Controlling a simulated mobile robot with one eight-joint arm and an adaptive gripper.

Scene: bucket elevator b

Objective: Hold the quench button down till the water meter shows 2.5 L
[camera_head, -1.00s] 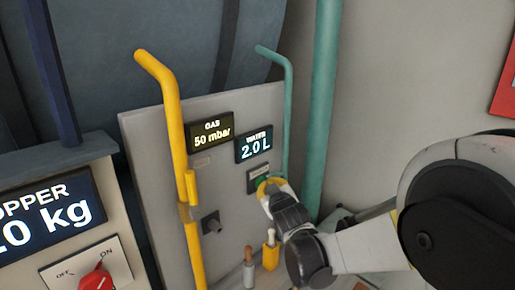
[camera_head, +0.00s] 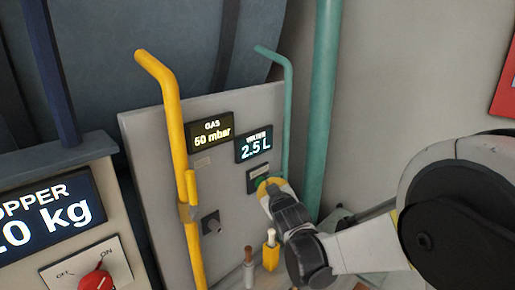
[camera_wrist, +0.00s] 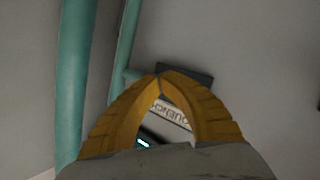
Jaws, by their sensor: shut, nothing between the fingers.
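The water meter (camera_head: 255,147) on the grey panel reads 2.5 L in the head view. The quench button unit (camera_head: 258,180) is below it, a dark box with a green part showing beside my fingertips. My gripper (camera_head: 266,184) is shut and empty, its yellow fingertips at the button. In the wrist view my gripper (camera_wrist: 160,76) has its fingertips together against the dark button box (camera_wrist: 190,80), and part of a quench label (camera_wrist: 172,113) shows between the fingers. The fingers hide the button face, so I cannot tell whether it is pressed.
A gas display (camera_head: 211,132) reads about 50 mbar. A yellow pipe (camera_head: 178,130) and a teal pipe (camera_head: 288,110) flank the panel. A hopper display (camera_head: 45,215) and a red knob (camera_head: 95,280) are at the left. Two small-handled tools (camera_head: 270,250) stand below.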

